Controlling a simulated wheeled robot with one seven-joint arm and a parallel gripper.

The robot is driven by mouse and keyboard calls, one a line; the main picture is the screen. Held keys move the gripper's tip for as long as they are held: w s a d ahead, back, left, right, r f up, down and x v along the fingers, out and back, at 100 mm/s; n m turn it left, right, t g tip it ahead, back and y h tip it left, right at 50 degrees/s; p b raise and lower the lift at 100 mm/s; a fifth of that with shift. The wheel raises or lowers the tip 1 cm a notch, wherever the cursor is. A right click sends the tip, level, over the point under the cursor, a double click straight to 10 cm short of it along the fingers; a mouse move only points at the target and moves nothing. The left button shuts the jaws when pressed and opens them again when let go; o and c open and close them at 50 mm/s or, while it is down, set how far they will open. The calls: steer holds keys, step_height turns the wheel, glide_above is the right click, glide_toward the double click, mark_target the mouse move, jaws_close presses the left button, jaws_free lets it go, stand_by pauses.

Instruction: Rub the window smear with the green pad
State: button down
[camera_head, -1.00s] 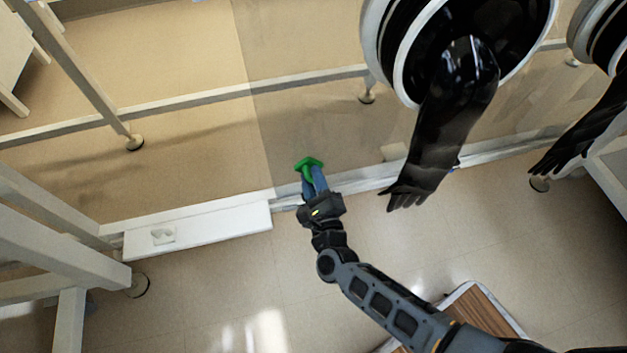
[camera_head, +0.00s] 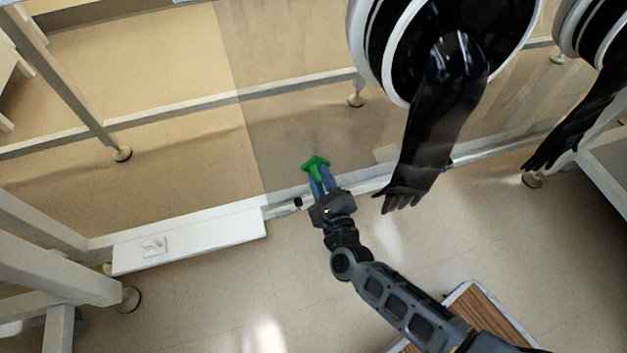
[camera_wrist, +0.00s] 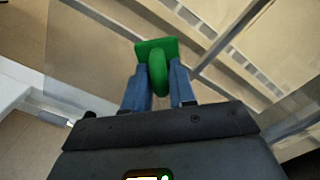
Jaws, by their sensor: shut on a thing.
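The green pad (camera_head: 316,163) has a flat plate and a rounded handle. My gripper (camera_head: 319,180) is shut on the handle with its blue fingers, and the pad also shows in the wrist view (camera_wrist: 156,52) between the fingertips (camera_wrist: 160,80). The plate faces the clear window (camera_head: 290,110), close to its lower edge and right of its left edge. I cannot tell whether it touches the pane. A faint grey smudge (camera_head: 313,138) shows on the window just above the pad; its outline is unclear.
A black glove (camera_head: 433,125) hangs from a round white port right of my gripper, and another (camera_head: 575,125) hangs farther right. A white ledge (camera_head: 190,242) with a small pale item (camera_head: 154,246) lies to the left. Frame posts stand at far left. The floor below is mostly open.

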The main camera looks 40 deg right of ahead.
mark_target(318, 160)
steer(key=shift+w+d+r+p, duration=0.15)
steer(key=shift+r+p, duration=0.4)
steer(key=shift+r, duration=0.3)
steer(key=shift+w+a, duration=0.3)
steer(key=shift+a, duration=0.7)
steer(key=shift+w+a, duration=0.25)
steer(key=shift+a, duration=0.7)
steer(key=shift+w+r+p, duration=0.15)
steer(key=shift+r+p, duration=0.5)
steer(key=shift+r, duration=0.1)
steer(key=shift+s+d+b, duration=0.25)
steer(key=shift+d, duration=0.4)
steer(key=shift+s+d+b, duration=0.2)
steer(key=shift+d+b, duration=0.05)
steer(key=shift+d, duration=0.4)
steer(key=shift+s+d+b, duration=0.25)
steer(key=shift+d, duration=0.4)
steer(key=v, duration=0.6)
steer(key=shift+s, duration=0.1)
steer(key=shift+v, duration=1.5)
